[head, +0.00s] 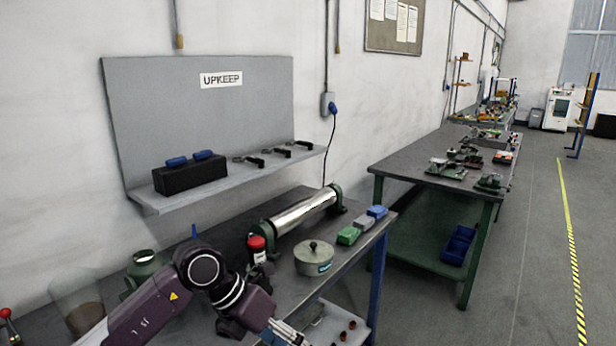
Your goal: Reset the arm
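My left arm reaches in from the lower left over the near workbench (345,262), bent at a dark joint. My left gripper (290,335) is at the bottom edge, partly cut off, close to the bench's front side. I cannot see whether its fingers are open or shut, or whether they hold anything. My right arm and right gripper are not in view.
The bench holds a shiny roller (305,210), a lidded round tin (313,259), a red-topped bottle (257,248) and green, grey and blue blocks (362,223). A wall shelf (240,178) bears a black block (190,176). Open floor (530,250) lies right.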

